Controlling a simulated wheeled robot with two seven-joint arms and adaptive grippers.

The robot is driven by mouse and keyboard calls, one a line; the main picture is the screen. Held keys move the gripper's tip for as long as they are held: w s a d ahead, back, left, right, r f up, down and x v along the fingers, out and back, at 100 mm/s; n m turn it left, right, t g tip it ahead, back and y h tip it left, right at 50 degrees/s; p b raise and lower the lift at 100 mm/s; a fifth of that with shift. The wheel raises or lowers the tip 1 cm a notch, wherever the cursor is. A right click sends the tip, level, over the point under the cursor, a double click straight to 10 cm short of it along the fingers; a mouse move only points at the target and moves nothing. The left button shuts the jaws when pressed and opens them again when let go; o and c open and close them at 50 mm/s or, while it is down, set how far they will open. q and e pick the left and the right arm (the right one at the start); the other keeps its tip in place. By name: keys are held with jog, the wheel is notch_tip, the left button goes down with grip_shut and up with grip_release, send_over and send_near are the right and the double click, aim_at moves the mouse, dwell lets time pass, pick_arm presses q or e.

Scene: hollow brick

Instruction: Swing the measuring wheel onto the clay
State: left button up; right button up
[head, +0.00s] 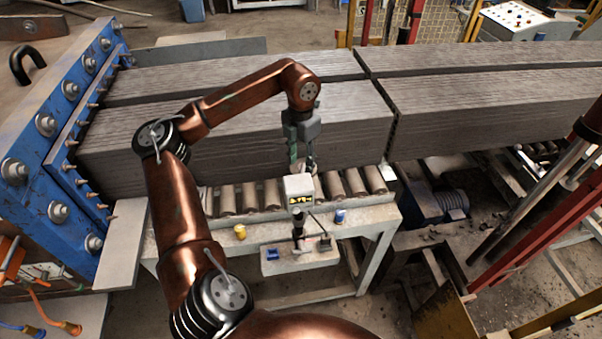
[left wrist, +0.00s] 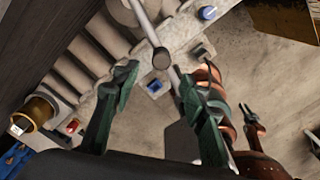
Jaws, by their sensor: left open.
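The grey clay column (head: 235,150) lies in two long strands on rollers, and its dark side also shows in the left wrist view (left wrist: 35,45). A measuring device with a small display box (head: 298,189) stands at the front of the rollers. I cannot clearly make out its wheel, which is small and partly behind my gripper. My left gripper (head: 302,160) is open, pointing down just above the display box. In the left wrist view, a metal rod with a round dark end (left wrist: 162,58) shows between the open green fingers (left wrist: 158,80); contact is not visible.
A roller table (head: 350,225) runs under the clay, with a yellow-capped part (head: 240,231) and a blue one (head: 340,216) on its front edge. A blue extruder plate (head: 45,140) stands left. Red posts (head: 535,220) and a blue motor (head: 440,205) are right.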

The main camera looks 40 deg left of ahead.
pick_arm(q)
jog(key=shift+r, duration=1.95)
